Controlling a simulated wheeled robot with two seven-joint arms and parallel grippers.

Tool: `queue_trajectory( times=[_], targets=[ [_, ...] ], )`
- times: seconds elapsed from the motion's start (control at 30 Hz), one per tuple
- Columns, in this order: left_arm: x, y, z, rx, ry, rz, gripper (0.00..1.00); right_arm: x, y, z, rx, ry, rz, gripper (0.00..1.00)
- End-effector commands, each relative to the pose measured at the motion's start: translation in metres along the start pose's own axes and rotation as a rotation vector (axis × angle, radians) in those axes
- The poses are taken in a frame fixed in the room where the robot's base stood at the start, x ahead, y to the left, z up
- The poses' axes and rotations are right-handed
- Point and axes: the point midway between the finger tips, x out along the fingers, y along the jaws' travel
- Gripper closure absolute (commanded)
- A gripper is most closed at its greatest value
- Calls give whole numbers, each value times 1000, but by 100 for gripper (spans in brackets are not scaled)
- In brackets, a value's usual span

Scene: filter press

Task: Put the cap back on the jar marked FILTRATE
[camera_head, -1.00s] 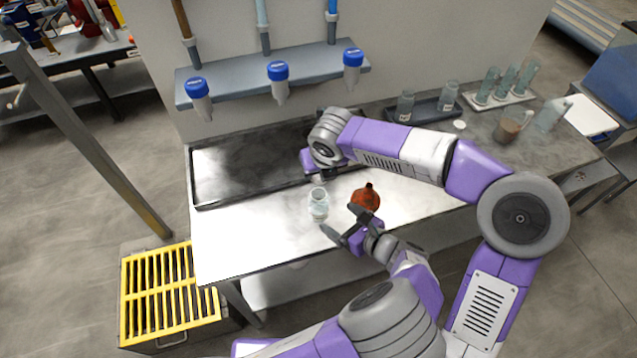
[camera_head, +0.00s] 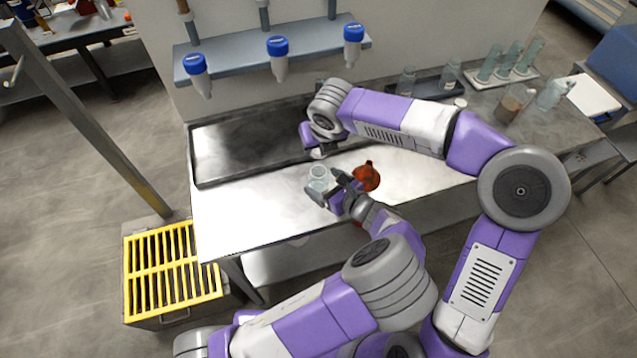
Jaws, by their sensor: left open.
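A small clear glass jar (camera_head: 318,174) stands open-topped on the pale bench top, near the middle. Its marking is too small to read. My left gripper (camera_head: 327,186) is open at the jar's near right side, its fingers overlapping the jar's lower part in the view. I cannot tell whether they touch it. My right gripper (camera_head: 318,152) points down just behind the jar. Its fingers are mostly hidden by its own wrist, so its state and any cap in it cannot be made out. A small white round thing (camera_head: 460,103), possibly a cap, lies at the back right.
A dark shallow tray (camera_head: 235,160) lies behind left. Jars (camera_head: 406,82) stand on a back tray. Blue-capped tubes (camera_head: 278,58) hang from the shelf. The bench's front left is clear.

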Motion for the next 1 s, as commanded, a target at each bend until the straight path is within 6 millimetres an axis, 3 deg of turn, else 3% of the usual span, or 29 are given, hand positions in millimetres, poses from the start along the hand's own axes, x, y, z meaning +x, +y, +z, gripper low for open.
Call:
queue_trajectory(
  times=[0.1,0.3,0.7,1.0],
  targets=[
    [21,0,0,1,0,3,11,0,0,0,0,0,0,78],
    [42,0,0,-1,0,1,11,0,0,0,0,0,0,78],
    [47,0,0,-1,0,-1,11,0,0,0,0,0,0,78],
    [46,0,0,-1,0,-1,57,0,0,0,0,0,0,78]
  ],
)
